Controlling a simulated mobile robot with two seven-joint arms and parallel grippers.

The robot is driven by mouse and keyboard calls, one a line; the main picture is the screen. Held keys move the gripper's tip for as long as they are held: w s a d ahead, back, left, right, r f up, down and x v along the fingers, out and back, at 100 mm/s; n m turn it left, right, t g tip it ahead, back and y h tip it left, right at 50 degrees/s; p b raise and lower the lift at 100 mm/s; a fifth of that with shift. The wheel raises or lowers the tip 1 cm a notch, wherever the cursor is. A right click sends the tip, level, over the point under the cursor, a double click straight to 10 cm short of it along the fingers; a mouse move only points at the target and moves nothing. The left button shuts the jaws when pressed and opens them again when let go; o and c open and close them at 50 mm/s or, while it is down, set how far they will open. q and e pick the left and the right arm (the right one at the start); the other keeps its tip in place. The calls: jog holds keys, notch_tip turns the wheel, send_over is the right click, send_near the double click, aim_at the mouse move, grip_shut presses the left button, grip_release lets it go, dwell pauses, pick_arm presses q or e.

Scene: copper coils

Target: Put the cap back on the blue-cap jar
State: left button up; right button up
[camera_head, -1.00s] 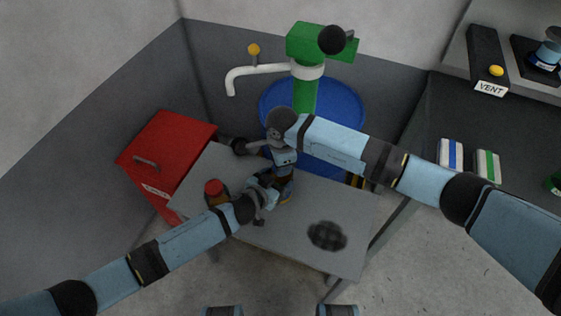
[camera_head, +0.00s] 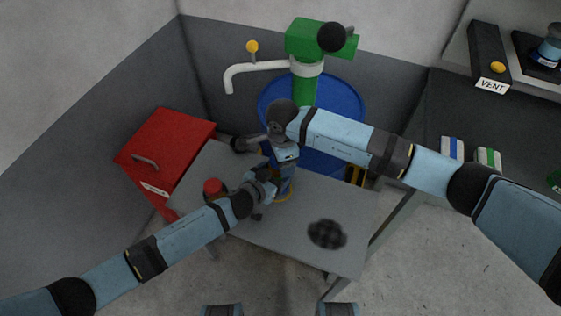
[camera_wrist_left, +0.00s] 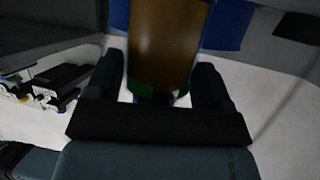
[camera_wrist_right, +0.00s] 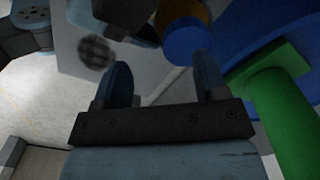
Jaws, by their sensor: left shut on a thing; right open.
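The amber jar (camera_wrist_left: 165,45) stands between the two fingers of my left gripper (camera_wrist_left: 160,72), which is shut on it. The left gripper (camera_head: 268,184) shows over the grey table in the head view. In the right wrist view, the round blue cap (camera_wrist_right: 186,42) lies against the amber jar body (camera_wrist_right: 184,12); whether it is seated cannot be told. My right gripper (camera_wrist_right: 160,76) is open, with the blue cap just beyond its right finger. In the head view, my arms hide most of the jar and the cap.
A red-capped jar (camera_head: 213,189) stands left of my left gripper. A dark checked round patch (camera_head: 327,235) lies on the grey table (camera_head: 285,238). A red cabinet (camera_head: 163,150) stands left, a blue drum (camera_head: 345,105) with a green pump (camera_head: 305,95) behind.

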jog(key=shift+a+r, duration=0.15)
jog(key=shift+r, duration=0.5)
jog(key=shift+o, duration=0.7)
jog(key=shift+r, duration=0.1)
jog(key=n, duration=0.2)
jog(key=w+r+n, duration=0.1)
jog(key=n, duration=0.1)
jog(key=r+n, duration=0.1)
jog(key=shift+w+a+n, duration=0.2)
jog(key=shift+n, duration=0.2)
jog(key=n, duration=0.1)
jog(key=r+n, duration=0.1)
jog(key=n, duration=0.2)
jog(key=shift+w+a+r, duration=0.15)
jog(key=shift+w+r, duration=0.15)
jog(key=shift+w, duration=0.1)
jog(key=shift+f, duration=4.05)
jog(key=shift+r, duration=0.1)
jog(key=c, duration=0.9)
jog(key=shift+c, duration=0.2)
